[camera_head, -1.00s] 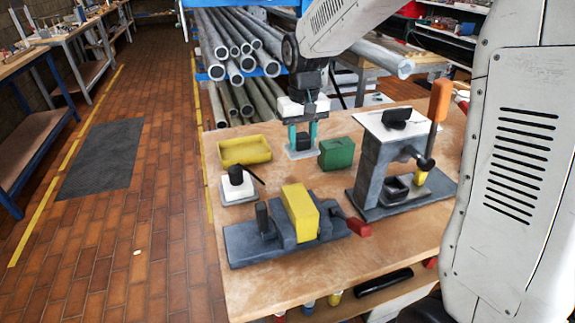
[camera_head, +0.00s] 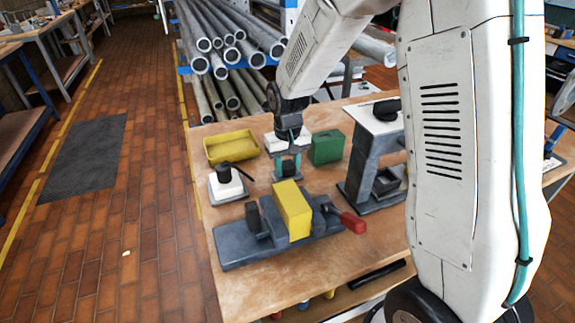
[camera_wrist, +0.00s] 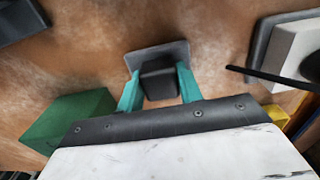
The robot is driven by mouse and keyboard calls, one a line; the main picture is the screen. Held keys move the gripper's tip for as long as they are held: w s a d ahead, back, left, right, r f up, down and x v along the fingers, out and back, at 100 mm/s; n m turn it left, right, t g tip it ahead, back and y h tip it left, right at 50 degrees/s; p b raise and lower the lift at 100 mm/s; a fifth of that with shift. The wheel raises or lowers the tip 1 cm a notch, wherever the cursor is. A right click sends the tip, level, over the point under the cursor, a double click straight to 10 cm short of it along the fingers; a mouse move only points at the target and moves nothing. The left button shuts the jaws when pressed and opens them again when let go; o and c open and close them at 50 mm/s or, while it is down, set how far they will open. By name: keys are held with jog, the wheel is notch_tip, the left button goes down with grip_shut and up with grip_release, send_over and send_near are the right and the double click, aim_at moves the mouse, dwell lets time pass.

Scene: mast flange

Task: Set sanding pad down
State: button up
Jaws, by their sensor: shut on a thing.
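The sanding pad shows in the wrist view as a grey plate with a dark block-shaped grip (camera_wrist: 158,80) on top. My gripper (camera_wrist: 158,90) is shut on that grip, with a teal finger on each side. In the head view my gripper (camera_head: 287,168) points down over the workbench (camera_head: 240,285), just behind the yellow block in the vise. The pad (camera_head: 288,169) is mostly hidden there by the fingers and the yellow block. I cannot tell whether its plate touches the bench top.
The grey vise (camera_head: 240,246) holds a yellow block (camera_head: 293,212) and has a red handle (camera_head: 352,223). A green block (camera_head: 326,147), a yellow tray (camera_head: 231,147), a white block with a black knob (camera_head: 227,188) and a grey press (camera_head: 367,155) stand around my gripper.

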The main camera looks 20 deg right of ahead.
aim_at(287, 164)
jog(key=o, duration=1)
jog(key=shift+o, duration=0.2)
jog(key=s+d+r, duration=0.1)
jog(key=s+r, duration=0.2)
jog(key=r, duration=0.6)
jog(key=s+r, duration=0.4)
jog(key=r, duration=0.4)
jog(key=s+d+r, duration=0.1)
jog(key=s, duration=1)
jog(key=s+d+r+t, duration=0.1)
jog(key=s+r, duration=0.1)
jog(key=s, duration=1)
jog(key=shift+r, duration=0.2)
